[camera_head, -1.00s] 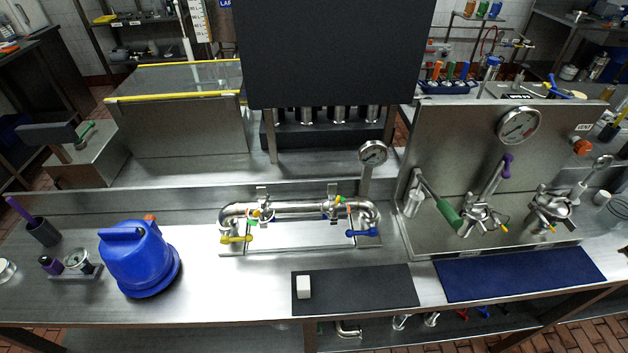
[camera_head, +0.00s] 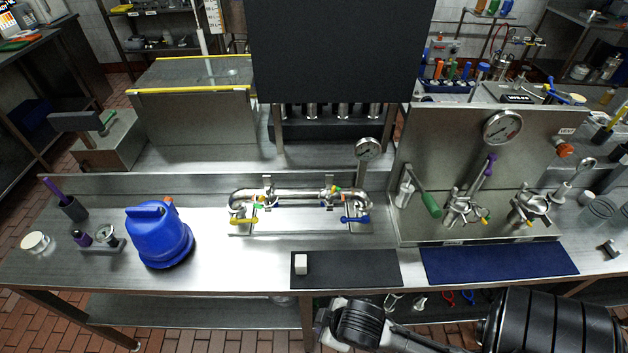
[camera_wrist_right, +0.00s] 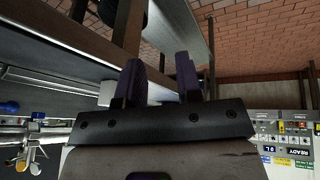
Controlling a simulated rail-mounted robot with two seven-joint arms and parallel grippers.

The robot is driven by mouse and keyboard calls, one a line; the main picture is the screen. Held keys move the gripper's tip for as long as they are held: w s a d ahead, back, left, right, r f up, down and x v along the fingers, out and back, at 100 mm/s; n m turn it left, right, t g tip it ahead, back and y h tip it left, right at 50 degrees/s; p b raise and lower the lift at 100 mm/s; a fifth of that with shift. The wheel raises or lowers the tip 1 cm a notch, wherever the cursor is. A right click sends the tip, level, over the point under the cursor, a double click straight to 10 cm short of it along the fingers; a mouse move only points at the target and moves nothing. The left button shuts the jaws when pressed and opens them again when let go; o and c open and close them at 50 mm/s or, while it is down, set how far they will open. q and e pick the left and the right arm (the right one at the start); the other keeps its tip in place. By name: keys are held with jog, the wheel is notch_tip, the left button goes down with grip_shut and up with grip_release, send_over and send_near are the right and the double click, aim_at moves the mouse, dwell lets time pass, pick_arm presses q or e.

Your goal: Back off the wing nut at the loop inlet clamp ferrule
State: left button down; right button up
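A polished pipe loop (camera_head: 297,195) lies level on a plate in the middle of the bench. Its left end has a yellow-handled valve (camera_head: 243,221) and its right end a blue-handled valve (camera_head: 355,219). A clamp ferrule stands at the left (camera_head: 267,197) and another at the right (camera_head: 328,192), with small coloured parts. Their wing nuts are too small to make out clearly, and no label shows which is the inlet. My right arm is low at the bench's front edge. In the right wrist view, my right gripper (camera_wrist_right: 160,82) is open and empty. My left gripper is not in view.
A blue jug (camera_head: 158,235) stands left of the loop. A black mat (camera_head: 350,268) with a white block (camera_head: 301,264) lies in front, and a blue mat (camera_head: 500,262) to the right. A gauge (camera_head: 367,149) rises behind the loop's right end. A steel panel (camera_head: 440,140) with valves stands right.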

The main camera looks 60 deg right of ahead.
jog(key=w+d+r+n+h+p, duration=0.1)
jog(key=w+d+r+p, duration=0.15)
jog(key=r, duration=0.25)
jog(key=w+d+r+t+p, duration=0.1)
jog(key=w+d+r+p, duration=0.1)
jog(key=w+r+p, duration=0.25)
jog(key=w+d+r+n+h+p, duration=0.1)
jog(key=w+d+r+p, duration=0.15)
jog(key=r, duration=0.25)
notch_tip(320, 180, up, 12)
jog(key=r+m+g+p, duration=0.1)
jog(key=m+g+p, duration=0.25)
jog(key=p, duration=0.65)
send_over(332, 190)
jog(key=w, duration=0.3)
jog(key=s+d+r+m+g+y+p, duration=0.1)
jog(key=s+d+m+g+y+p, duration=0.15)
jog(key=d+m, duration=0.55)
jog(key=a+f+m+y, duration=0.1)
jog(key=a+f+m, duration=0.1)
jog(key=f+m, duration=0.1)
jog(key=a+f+m+y, duration=0.2)
jog(key=f+m, duration=0.2)
jog(key=a+f+m+y, duration=0.1)
jog(key=a+f+m, duration=0.2)
jog(key=shift+s+a+f+y, duration=0.1)
jog(key=shift+s+f+y, duration=0.1)
jog(key=shift+f+y, duration=0.15)
jog(key=shift+a+f, duration=0.3)
jog(key=shift+f, duration=0.45)
